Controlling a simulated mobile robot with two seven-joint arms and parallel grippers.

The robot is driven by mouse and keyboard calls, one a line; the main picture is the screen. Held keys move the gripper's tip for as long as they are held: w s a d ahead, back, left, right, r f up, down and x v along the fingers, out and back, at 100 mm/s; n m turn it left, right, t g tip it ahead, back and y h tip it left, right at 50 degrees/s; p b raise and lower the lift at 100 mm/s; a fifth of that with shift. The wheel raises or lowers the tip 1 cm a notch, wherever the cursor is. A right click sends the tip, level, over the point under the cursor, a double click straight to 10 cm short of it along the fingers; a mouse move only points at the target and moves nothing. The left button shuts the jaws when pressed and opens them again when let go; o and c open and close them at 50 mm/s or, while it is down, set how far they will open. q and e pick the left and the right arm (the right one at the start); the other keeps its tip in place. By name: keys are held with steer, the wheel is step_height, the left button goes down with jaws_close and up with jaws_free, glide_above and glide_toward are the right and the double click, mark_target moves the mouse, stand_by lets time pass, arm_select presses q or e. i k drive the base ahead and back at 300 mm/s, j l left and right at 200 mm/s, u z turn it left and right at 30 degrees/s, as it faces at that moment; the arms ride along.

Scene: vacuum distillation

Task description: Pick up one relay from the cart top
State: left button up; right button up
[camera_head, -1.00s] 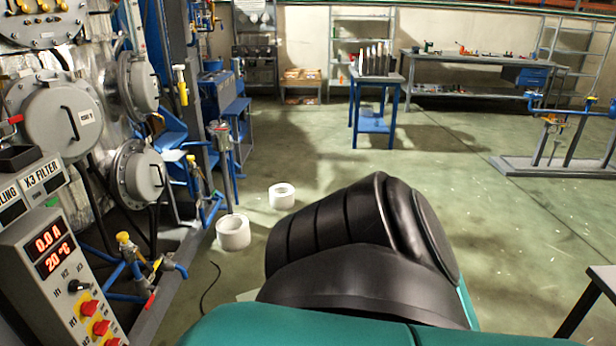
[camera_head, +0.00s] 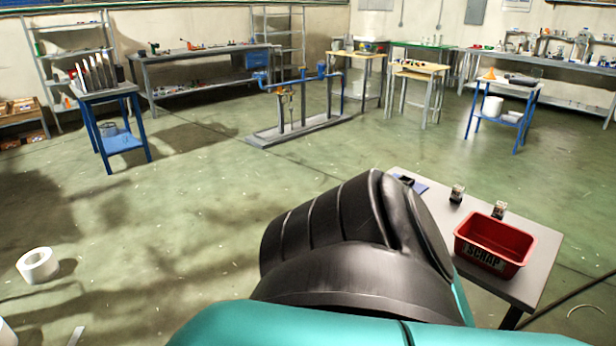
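Two small boxy pieces with clear or grey bodies and dark tops stand on a grey-topped table at the right, which may be the cart (camera_head: 532,283). They look like relays: one relay (camera_head: 457,193) is behind the red bin, and the other relay (camera_head: 499,209) is by its back edge. A small black item (camera_head: 406,181) lies on a blue pad at the table's far corner; I cannot tell what it is. My black and teal body part fills the lower middle and hides the table's left side. Neither gripper is in view.
A red bin (camera_head: 494,246) marked SCRAP stands on the same table. A blue table with upright plates (camera_head: 108,92) stands at the back left. A pipe stand (camera_head: 298,128) is on the floor at the back. A white ring (camera_head: 38,265) lies at the left. The middle floor is clear.

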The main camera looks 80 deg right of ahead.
mark_target(457, 191)
steer(key=z, duration=3.55)
